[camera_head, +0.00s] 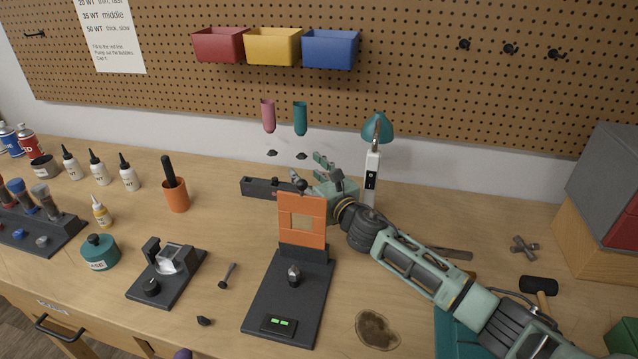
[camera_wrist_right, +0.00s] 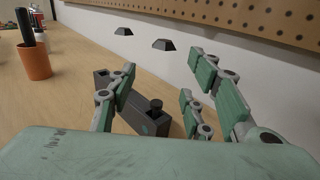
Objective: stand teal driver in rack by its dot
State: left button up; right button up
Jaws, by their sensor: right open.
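A teal handle-shaped piece (camera_head: 300,118), which looks like the teal driver, is upright against the back wall beside a pink one (camera_head: 268,116). I cannot make out a shaft below it. The dark rack (camera_head: 259,187) lies near the wall. My left gripper is out of view.
An orange panel on a dark stand (camera_head: 302,220) is just in front of my right gripper. A teal lamp (camera_head: 377,128) stands behind my right arm. An orange cup (camera_head: 176,195) is left of the rack. Two black pieces (camera_wrist_right: 123,31) sit on the wall above.

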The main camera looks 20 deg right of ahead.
jog(key=s+d, duration=0.2)
jog(key=s, duration=0.9)
dwell(0.6)
